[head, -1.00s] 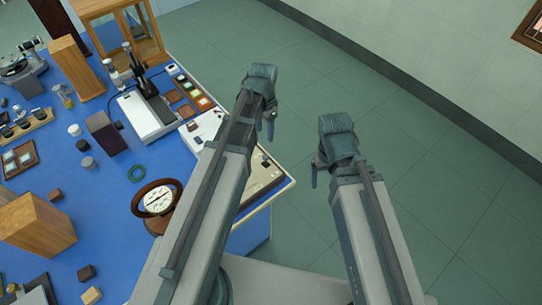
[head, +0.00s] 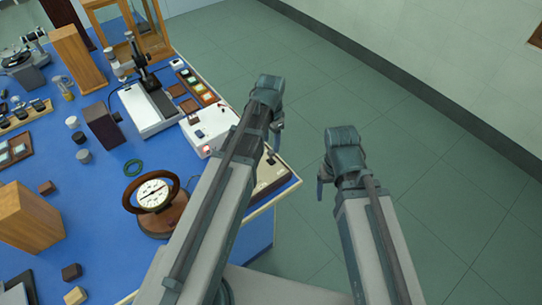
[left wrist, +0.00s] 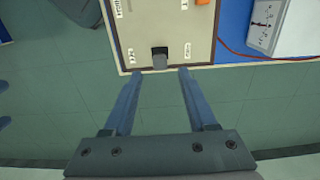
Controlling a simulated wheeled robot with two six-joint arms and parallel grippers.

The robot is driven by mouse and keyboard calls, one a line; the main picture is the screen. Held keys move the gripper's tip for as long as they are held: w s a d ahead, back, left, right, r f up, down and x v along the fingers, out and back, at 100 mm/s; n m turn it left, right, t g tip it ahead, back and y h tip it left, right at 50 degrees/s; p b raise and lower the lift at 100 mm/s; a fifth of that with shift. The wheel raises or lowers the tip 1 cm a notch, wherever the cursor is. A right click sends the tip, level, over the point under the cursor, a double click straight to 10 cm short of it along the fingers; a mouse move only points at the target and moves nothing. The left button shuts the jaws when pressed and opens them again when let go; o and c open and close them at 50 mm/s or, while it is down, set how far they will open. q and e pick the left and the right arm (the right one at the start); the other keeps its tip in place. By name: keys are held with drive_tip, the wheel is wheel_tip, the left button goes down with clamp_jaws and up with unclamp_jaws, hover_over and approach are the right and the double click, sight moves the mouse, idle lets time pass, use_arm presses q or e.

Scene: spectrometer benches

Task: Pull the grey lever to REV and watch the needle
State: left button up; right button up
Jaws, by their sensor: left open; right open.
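The grey lever (left wrist: 159,58) stands near the edge of a cream panel (left wrist: 190,45) in the left wrist view. Small labels, upside down, flank it; I cannot read them surely. My left gripper (left wrist: 160,72) is open, its fingertips at the panel's edge, one on each side of the lever's line, with nothing between them. In the head view my left gripper (head: 277,125) and arm partly hide the cream panel (head: 274,178). A round dial (head: 153,194) in a wooden ring shows a dark needle on a white face. My right gripper (head: 321,180) hangs empty over the floor.
A red wire (left wrist: 232,47) runs beside the panel. The green floor right of the bench is clear.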

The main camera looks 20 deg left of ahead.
sight(271, 152)
use_arm(q)
wheel_tip(271, 152, down, 5)
drive_tip(key=b, duration=0.3)
drive_tip(key=shift+r+b, duration=0.1)
drive_tip(key=shift+b, duration=0.25)
clamp_jaws()
